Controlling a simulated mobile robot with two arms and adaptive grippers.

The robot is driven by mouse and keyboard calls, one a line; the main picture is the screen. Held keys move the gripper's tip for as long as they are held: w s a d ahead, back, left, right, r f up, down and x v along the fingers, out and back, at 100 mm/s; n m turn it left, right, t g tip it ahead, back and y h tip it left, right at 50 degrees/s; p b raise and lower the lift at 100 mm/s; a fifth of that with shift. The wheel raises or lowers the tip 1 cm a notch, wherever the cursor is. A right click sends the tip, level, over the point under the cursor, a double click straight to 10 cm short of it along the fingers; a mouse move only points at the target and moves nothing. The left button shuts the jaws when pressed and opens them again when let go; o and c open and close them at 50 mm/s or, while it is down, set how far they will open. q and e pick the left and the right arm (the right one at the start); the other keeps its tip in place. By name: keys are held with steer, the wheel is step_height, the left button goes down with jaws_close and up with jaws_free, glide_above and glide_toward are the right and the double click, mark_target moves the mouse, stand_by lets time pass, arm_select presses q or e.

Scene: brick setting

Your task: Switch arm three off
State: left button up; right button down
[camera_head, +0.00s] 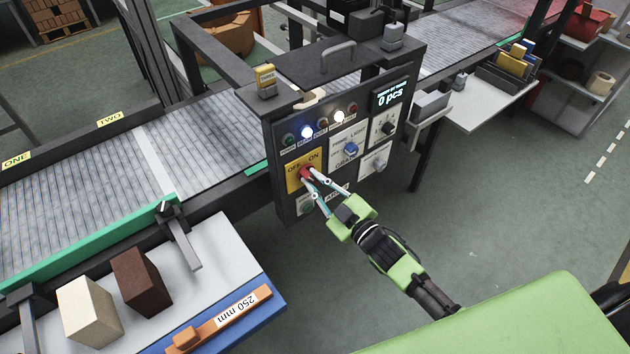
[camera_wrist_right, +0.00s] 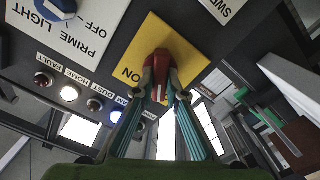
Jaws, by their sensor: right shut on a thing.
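The control panel (camera_head: 343,135) stands upright beside the conveyor. It carries a yellow plate (camera_head: 293,181) marked OFF on the left and ON on the right, with a red knob (camera_head: 306,174) on it. My right gripper (camera_head: 315,184) is shut on the red knob, its fingers reaching in from the lower right. In the right wrist view the fingers pinch the red knob (camera_wrist_right: 160,68) from both sides, against the yellow plate (camera_wrist_right: 184,53). A white mark shows on the knob; I cannot tell surely which word it points to. My left gripper is not in view.
A blue light (camera_head: 306,132) and a white light (camera_head: 339,116) glow on the panel. A blue knob (camera_head: 351,149) and a black knob (camera_head: 388,128) sit to the right. A beige block (camera_head: 88,312) and a brown block (camera_head: 141,282) stand at lower left. Floor right of the panel is clear.

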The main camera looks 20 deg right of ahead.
steer(key=shift+n, duration=1.2)
steer(key=c, duration=2)
jaws_free()
steer(key=shift+c, duration=0.2)
steer(key=v, duration=1.2)
